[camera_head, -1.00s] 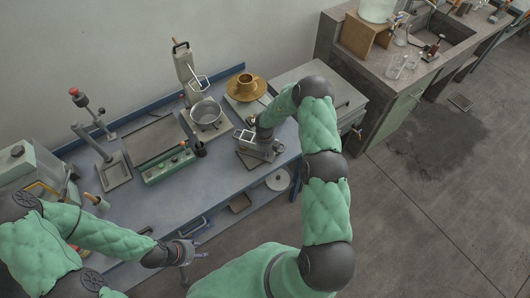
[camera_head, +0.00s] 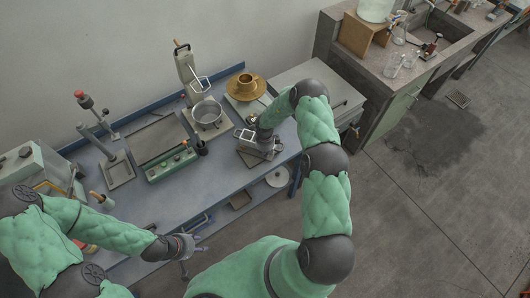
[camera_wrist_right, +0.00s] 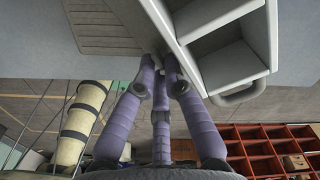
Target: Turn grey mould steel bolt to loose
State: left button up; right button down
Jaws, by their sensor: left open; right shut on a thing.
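The grey mould (camera_head: 243,134), with square openings, stands near the front edge of the blue bench, right of centre in the head view. In the right wrist view, its light grey walls and open compartments (camera_wrist_right: 232,62) fill the upper right. My right gripper (camera_head: 262,140) is at the mould's right side. In the wrist view, its purple fingers (camera_wrist_right: 162,65) close together against the mould's wall. The steel bolt is hidden between the fingertips. My left gripper (camera_head: 186,246) is open and empty, off the bench's front edge at the lower left.
A steel pot (camera_head: 207,113), a brass-coloured piece (camera_head: 246,86) and a green-fronted device (camera_head: 170,163) stand behind and left of the mould. A round lid (camera_head: 277,177) is by the front edge. Free bench lies at front left.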

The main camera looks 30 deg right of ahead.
dwell(0.4)
jog(key=c, duration=1.6)
grip_release()
jog(key=shift+w, duration=0.1)
